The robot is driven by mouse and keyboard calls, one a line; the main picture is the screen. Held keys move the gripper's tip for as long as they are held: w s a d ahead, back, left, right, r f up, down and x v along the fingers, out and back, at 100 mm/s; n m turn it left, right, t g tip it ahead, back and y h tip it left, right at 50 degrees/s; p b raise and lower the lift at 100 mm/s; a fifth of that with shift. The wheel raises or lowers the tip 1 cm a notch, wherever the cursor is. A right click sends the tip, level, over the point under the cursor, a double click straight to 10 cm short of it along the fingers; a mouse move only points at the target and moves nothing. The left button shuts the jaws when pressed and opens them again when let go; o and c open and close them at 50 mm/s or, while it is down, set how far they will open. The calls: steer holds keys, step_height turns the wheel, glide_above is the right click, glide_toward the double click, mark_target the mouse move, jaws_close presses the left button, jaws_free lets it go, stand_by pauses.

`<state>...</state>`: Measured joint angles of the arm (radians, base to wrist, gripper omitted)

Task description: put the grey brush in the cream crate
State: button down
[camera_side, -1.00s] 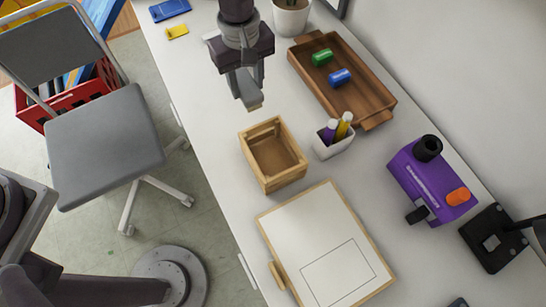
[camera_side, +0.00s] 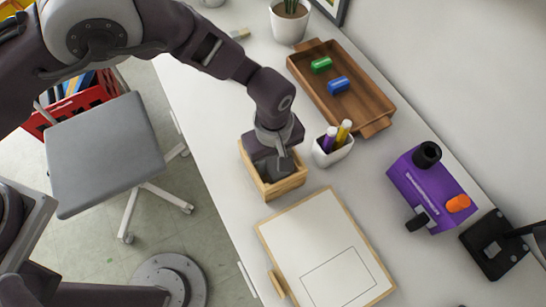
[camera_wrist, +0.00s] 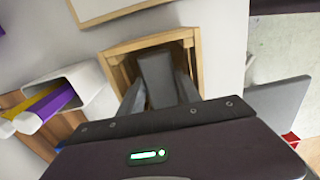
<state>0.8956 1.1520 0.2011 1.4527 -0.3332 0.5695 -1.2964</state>
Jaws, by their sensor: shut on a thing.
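The cream crate (camera_side: 286,187) is a small open wooden box on the white table. Its rim also shows in the wrist view (camera_wrist: 150,43). My gripper (camera_side: 274,166) points down into the crate's opening, with its fingers partly hidden by the crate and the wrist. In the wrist view, my gripper (camera_wrist: 160,95) is shut on a grey block-like thing, which I take as the grey brush (camera_wrist: 157,70). The brush is over or inside the crate opening; I cannot tell whether it touches the floor.
A white cup with markers (camera_side: 333,151) stands close right of the crate. A framed board (camera_side: 325,240) lies in front. Behind are a brown tray (camera_side: 360,100) and a plant pot (camera_side: 290,24). A purple device (camera_side: 430,185) stands right. A tan-ended item (camera_side: 240,33) lies behind my arm.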

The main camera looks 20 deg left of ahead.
steer(key=c, duration=1.1)
jaws_free()
steer(key=shift+f, duration=0.1)
